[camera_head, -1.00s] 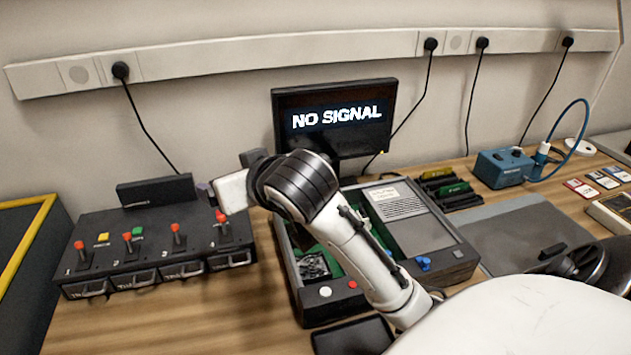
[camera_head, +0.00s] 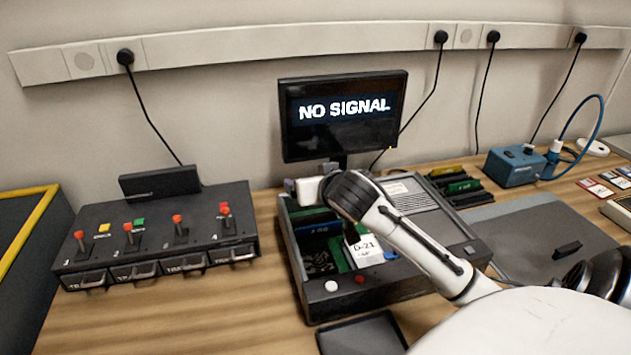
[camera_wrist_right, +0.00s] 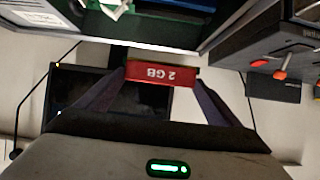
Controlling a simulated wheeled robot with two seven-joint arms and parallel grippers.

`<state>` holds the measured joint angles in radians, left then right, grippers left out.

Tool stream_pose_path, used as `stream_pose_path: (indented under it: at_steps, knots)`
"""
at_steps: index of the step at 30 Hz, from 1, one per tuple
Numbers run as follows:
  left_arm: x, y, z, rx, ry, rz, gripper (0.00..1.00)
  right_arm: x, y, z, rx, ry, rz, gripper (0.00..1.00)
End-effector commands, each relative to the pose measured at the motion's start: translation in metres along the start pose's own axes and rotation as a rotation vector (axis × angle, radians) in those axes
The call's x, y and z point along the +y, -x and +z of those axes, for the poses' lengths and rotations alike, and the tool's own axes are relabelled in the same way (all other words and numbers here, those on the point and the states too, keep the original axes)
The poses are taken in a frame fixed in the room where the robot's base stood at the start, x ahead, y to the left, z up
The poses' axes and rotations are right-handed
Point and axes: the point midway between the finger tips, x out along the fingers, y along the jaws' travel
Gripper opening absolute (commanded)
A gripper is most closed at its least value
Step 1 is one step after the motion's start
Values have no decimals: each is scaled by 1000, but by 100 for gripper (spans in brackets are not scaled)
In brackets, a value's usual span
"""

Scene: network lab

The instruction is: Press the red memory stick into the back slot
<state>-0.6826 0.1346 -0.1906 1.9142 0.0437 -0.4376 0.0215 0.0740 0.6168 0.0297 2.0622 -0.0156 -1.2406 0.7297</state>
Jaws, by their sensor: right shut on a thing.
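The red memory stick (camera_wrist_right: 162,73), marked "2 GB", is held between the two fingers of my right gripper (camera_wrist_right: 162,82) in the right wrist view, where the label reads upside down. In the head view my right gripper (camera_head: 308,180) is at the back left of the open computer case (camera_head: 300,290), and the stick is hidden there. A blue stick (camera_head: 318,228) and the green board (camera_head: 345,258) show inside the case. I cannot make out the back slot; my arm covers part of that area. My left gripper is not in view.
The monitor (camera_head: 343,112) reading "NO SIGNAL" stands behind the case. A switch box (camera_head: 155,240) with red levers is to the left. A white "D-21" tag (camera_head: 365,248) shows beside my arm. A black tray (camera_head: 360,335) lies in front. Bare wood lies front left.

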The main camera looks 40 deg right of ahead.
Motion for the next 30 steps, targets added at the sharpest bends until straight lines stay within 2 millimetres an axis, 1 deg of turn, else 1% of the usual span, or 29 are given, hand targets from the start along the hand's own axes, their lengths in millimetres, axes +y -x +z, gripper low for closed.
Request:
stream_pose_path:
  at_steps: [1,7,12,15,21,30]
  knots:
    - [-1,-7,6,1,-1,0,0,0,-4,8,1,1,0,65]
    - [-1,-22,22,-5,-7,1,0,0,-14,26,1,3,0,65]
    - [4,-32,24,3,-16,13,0,0,-22,41,0,3,1,65]
    - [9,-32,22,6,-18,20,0,-1,-25,47,-1,1,-1,65]
    - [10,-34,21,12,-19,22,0,0,-32,58,0,1,0,65]
    - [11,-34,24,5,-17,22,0,0,-34,64,-9,4,2,65]
